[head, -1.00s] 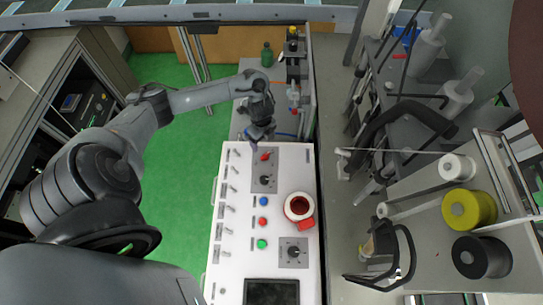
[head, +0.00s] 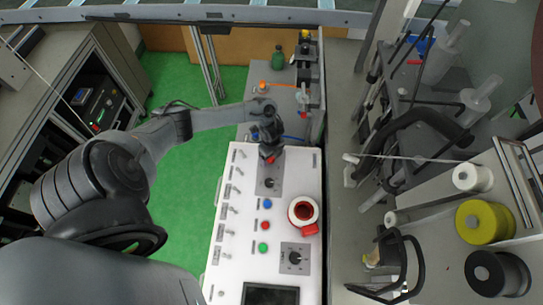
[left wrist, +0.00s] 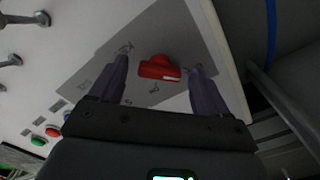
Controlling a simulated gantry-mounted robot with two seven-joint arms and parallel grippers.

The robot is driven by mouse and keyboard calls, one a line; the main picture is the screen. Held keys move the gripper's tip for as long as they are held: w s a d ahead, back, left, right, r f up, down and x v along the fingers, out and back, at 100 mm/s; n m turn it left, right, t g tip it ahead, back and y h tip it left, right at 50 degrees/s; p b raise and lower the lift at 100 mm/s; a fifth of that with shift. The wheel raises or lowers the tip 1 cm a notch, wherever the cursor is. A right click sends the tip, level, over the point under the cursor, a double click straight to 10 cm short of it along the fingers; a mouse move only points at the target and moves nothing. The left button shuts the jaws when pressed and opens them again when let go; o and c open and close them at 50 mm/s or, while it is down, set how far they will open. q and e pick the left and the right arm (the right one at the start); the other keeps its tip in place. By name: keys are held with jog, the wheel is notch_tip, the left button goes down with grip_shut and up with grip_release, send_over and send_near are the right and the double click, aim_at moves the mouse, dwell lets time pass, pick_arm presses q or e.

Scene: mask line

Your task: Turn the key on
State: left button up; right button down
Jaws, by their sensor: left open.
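The key is a red knob (left wrist: 159,69) on a grey plate (left wrist: 90,78) of the white control panel (head: 232,190). In the left wrist view my left gripper (left wrist: 160,75) is open, with one finger on each side of the red knob and a gap on both sides. In the head view my left gripper (head: 270,150) hangs over the panel's far end, and the red knob (head: 270,159) shows only partly beneath it. My right gripper is in neither view.
The panel also has a black-handled switch (head: 294,257), blue (head: 267,203) and green (head: 263,247) buttons, a round red-and-white part (head: 303,211) and a row of toggle levers on the left. Spools (head: 484,221) and machinery stand to the right. Green floor lies left.

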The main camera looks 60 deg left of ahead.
pick_arm(q)
jog(key=c, duration=1)
jog(key=shift+c, duration=0.2)
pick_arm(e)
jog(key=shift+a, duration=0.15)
